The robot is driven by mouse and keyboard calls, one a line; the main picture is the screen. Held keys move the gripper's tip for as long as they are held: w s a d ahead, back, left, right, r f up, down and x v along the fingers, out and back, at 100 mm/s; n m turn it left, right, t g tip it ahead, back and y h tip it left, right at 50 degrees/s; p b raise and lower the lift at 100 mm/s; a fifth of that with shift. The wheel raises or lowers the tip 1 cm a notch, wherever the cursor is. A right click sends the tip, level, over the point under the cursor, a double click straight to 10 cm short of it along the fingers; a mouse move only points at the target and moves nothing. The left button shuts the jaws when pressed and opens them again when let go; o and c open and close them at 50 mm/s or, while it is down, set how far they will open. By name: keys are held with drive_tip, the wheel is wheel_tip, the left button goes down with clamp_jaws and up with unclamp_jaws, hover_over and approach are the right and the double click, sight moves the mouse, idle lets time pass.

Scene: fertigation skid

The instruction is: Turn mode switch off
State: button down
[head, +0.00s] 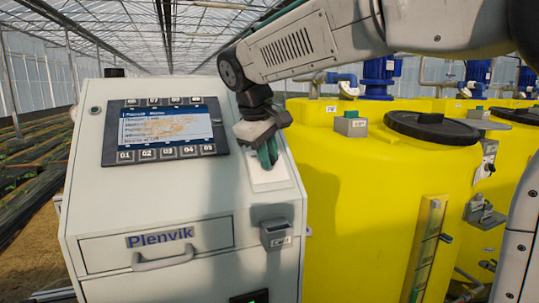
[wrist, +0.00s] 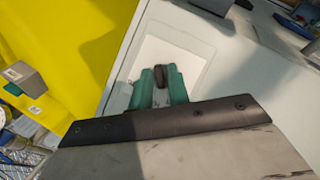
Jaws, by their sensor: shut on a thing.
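The mode switch (wrist: 159,75) shows in the wrist view as a small dark knob on a pale plate (wrist: 175,55) of the white control cabinet. My gripper (wrist: 160,88) has green fingers, one on each side of the knob, shut on it. In the head view my gripper (head: 267,155) reaches down to the pale plate (head: 268,180) on the cabinet's sloping top, right of the display. There the knob is hidden behind the fingers. The switch's markings cannot be read in either view.
The cabinet (head: 95,215) carries a display (head: 165,130) with buttons and a drawer with a handle (head: 162,262). A small grey box (head: 277,235) sticks out below the plate. Yellow tanks (head: 370,190) with black lids stand close on the right.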

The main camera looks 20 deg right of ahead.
drive_tip(key=shift+n+t+h, duration=0.3)
drive_tip(key=shift+n, duration=0.4)
drive_tip(key=c, duration=1.5)
unclamp_jaws()
drive_tip(key=shift+c, duration=0.2)
drive_tip(key=shift+a, duration=0.1)
drive_tip(key=v, duration=0.8)
drive_tip(key=shift+f, duration=0.1)
drive_tip(key=s+d+f+m+g+y, duration=0.1)
drive_tip(key=s+d+f+m+y, duration=0.1)
drive_tip(key=s+f, duration=0.9)
drive_tip(key=s+d+f+m+g+y, duration=0.1)
drive_tip(key=s+d+f+m, duration=0.4)
drive_tip(key=s+f, duration=0.6)
drive_tip(key=s+y, duration=0.1)
drive_tip(key=s, duration=0.5)
